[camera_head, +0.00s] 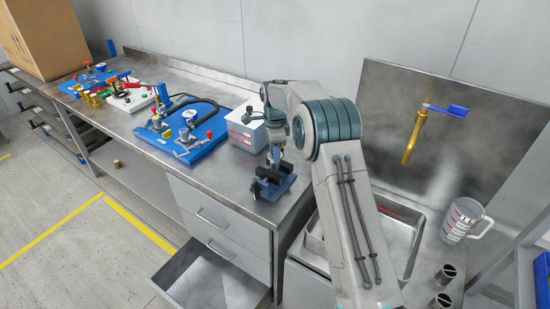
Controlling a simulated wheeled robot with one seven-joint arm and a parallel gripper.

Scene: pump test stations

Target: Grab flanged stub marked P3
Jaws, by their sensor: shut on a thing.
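My gripper (274,156) points down at the front right of the steel bench, just above a blue and black vise-like fixture (272,186). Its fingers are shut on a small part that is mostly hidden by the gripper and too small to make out. I cannot read a P3 mark anywhere, so I cannot tell from this view whether the held part is the flanged stub. I also cannot tell whether the held part touches the fixture.
A white box (245,132) stands close left of my gripper. Blue pump plates (183,135) with fittings and a black hose stand further left. An open drawer (212,282) juts out below the bench. A sink (405,240) and a jug (463,222) are at right.

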